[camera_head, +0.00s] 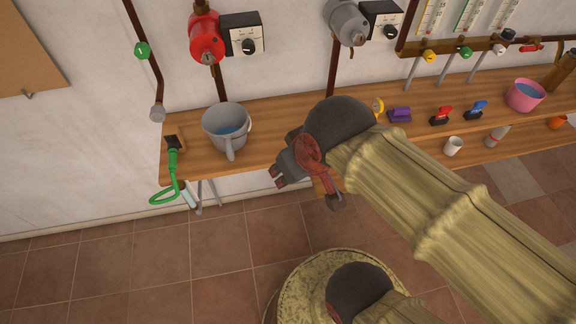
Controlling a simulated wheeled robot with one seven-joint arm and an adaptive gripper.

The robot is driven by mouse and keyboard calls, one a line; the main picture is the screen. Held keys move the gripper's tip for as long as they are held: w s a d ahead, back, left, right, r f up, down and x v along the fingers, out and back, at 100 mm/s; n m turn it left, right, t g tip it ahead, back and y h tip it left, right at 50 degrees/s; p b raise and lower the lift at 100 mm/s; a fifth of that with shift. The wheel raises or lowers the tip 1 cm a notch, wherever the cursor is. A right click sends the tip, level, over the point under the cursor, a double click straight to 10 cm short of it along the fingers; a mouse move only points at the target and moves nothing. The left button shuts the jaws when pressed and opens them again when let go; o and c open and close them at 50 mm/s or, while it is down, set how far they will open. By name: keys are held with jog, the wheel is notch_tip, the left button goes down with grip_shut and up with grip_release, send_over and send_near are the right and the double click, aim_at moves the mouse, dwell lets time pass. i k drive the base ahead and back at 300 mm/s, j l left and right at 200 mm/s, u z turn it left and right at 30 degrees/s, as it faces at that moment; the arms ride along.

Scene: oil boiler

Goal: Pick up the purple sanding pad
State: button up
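The purple sanding pad (400,114) sits on the wooden shelf right of the middle of the head view. My gripper (278,177) hangs in front of the shelf edge, well to the left of the pad and apart from it. Its small dark fingertips point left and down. The gap between them is too small to judge. No object shows in the gripper. My upper wrist hides part of the shelf to the left of the pad.
A grey jug (228,126) stands left of my gripper, with a green-handled tool (173,160) at the shelf's left end. A yellow item (378,107), a red-handled item (441,115), a blue-handled item (475,110) and a pink bucket (525,96) share the shelf.

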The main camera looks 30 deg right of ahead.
aim_at(401, 114)
jog(key=z, duration=1.75)
